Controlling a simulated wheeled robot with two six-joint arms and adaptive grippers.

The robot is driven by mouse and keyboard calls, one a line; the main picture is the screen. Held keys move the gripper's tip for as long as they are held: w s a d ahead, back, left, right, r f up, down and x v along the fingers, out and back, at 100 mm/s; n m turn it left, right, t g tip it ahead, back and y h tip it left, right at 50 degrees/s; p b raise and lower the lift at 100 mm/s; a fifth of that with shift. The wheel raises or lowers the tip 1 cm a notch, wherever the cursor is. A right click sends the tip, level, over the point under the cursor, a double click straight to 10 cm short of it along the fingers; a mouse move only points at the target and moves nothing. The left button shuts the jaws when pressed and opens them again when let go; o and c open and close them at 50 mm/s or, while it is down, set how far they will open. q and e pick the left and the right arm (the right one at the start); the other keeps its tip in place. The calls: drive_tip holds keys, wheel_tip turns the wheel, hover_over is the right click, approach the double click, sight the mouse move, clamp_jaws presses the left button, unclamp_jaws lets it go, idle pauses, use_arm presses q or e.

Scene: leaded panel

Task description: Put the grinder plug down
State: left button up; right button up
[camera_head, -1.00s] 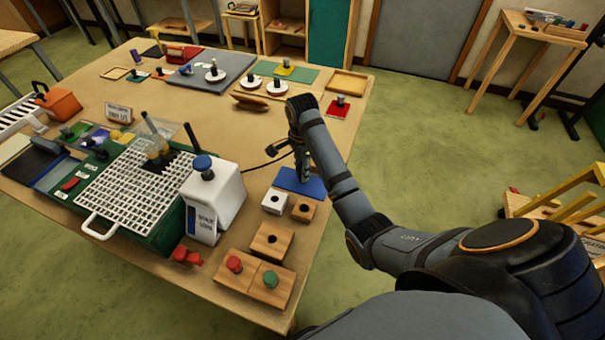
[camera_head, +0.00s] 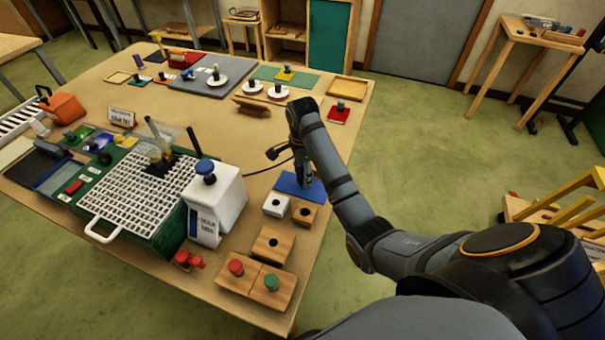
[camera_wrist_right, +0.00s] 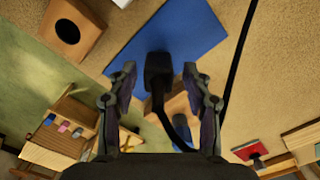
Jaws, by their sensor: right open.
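The grinder plug (camera_wrist_right: 158,72) is a dark block with a black cord, seen in the right wrist view between my right fingers, over the near edge of the blue pad (camera_wrist_right: 190,32). My right gripper (camera_wrist_right: 160,108) is open, with a finger on each side of the plug and gaps between. In the head view my right gripper (camera_head: 305,178) is low over the blue pad (camera_head: 290,184), and the arm hides part of the pad. I cannot tell from the views how firmly the plug rests on the pad. My left gripper is not in view.
A white block (camera_head: 276,204) and wooden blocks with holes (camera_head: 304,213) stand just in front of the pad. A white container (camera_head: 225,200) with a blue cap stands to the left. A thin black cable (camera_wrist_right: 238,60) runs beside the gripper. Bare tabletop lies behind.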

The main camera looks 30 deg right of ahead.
wheel_tip(320, 180, up, 12)
drive_tip(key=p, duration=1)
drive_tip(key=shift+f, duration=0.2)
